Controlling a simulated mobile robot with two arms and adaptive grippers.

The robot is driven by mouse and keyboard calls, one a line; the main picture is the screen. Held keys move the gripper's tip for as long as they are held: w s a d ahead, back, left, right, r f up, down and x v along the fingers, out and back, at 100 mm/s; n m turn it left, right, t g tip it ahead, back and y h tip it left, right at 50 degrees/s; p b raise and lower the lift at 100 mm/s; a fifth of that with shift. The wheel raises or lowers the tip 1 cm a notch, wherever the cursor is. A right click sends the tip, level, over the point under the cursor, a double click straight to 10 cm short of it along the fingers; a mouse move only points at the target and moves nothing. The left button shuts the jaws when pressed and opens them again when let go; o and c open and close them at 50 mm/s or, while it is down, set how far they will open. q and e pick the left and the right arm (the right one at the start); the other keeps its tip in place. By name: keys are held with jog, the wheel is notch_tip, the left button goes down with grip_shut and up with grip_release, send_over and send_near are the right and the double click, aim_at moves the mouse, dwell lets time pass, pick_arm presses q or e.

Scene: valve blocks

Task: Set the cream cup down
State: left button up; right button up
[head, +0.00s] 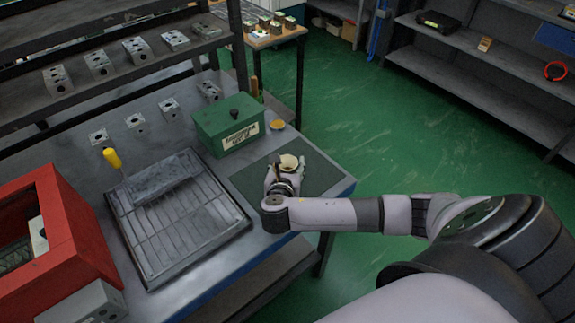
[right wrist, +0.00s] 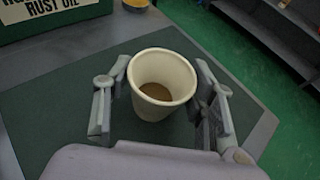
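The cream cup (right wrist: 162,84) is upright, with a brown content at its bottom. It also shows in the head view (head: 289,161), over the dark green mat (head: 262,181) at the right end of the workbench. My right gripper (right wrist: 163,85) has one finger on each side of the cup and appears closed on it. The gripper shows in the head view (head: 286,175) too. I cannot tell whether the cup's base touches the mat, as its lower part is hidden. My left gripper is not in view.
A green box labelled rust oil (head: 230,124) stands behind the mat, with a small orange-yellow round thing (head: 277,124) beside it. A slatted metal tray (head: 188,218) lies left of the mat. A red box (head: 45,225) stands at far left.

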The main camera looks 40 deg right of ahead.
jog(key=shift+o, duration=1.1)
jog(key=shift+r, duration=0.15)
jog(key=v, duration=1.2)
